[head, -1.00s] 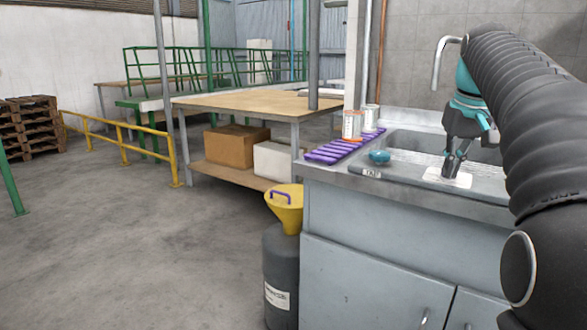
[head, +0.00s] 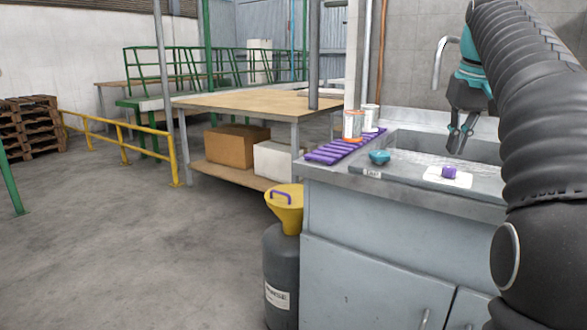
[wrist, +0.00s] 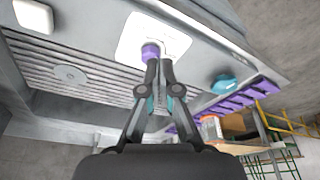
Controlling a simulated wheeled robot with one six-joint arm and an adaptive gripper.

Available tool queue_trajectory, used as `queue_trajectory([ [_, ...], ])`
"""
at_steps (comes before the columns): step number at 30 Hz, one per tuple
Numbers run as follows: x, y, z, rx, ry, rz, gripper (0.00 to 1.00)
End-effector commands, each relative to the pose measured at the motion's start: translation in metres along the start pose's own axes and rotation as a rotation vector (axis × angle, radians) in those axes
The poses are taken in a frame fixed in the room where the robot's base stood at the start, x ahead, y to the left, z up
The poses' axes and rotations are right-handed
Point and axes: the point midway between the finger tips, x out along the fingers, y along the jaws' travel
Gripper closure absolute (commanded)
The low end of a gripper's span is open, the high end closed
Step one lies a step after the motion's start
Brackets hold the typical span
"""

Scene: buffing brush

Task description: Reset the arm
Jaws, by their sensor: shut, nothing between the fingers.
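My gripper (head: 460,141) is shut and empty, held in the air above the sink counter. In the wrist view my gripper (wrist: 159,64) points at the counter, its fingertips overlapping the lower edge of a small purple piece in the picture. That purple piece (head: 449,172) sits on a white square pad (head: 462,180) on the counter's front ledge; it also shows in the wrist view (wrist: 151,52). My dark arm comes in from the right in the head view.
A teal bowl (head: 379,157), a purple ribbed mat (head: 336,152) and two jars (head: 352,124) stand on the counter's left part. The sink basin (head: 425,143) lies behind the pad. A drum with a yellow funnel (head: 287,215) stands left of the cabinet.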

Motion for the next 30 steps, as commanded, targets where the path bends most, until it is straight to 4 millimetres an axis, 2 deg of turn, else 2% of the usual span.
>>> queue_trajectory([
  [5, -0.009, 0.0, -0.002, 0.0, 0.0, 0.0, 1.0],
  [17, -0.01, -0.005, 0.003, -0.002, 0.005, 0.0, 1.0],
  [23, -0.002, -0.032, 0.03, -0.008, 0.034, 0.002, 1.0],
  [30, 0.026, -0.068, 0.085, -0.017, 0.086, 0.003, 1.0],
])
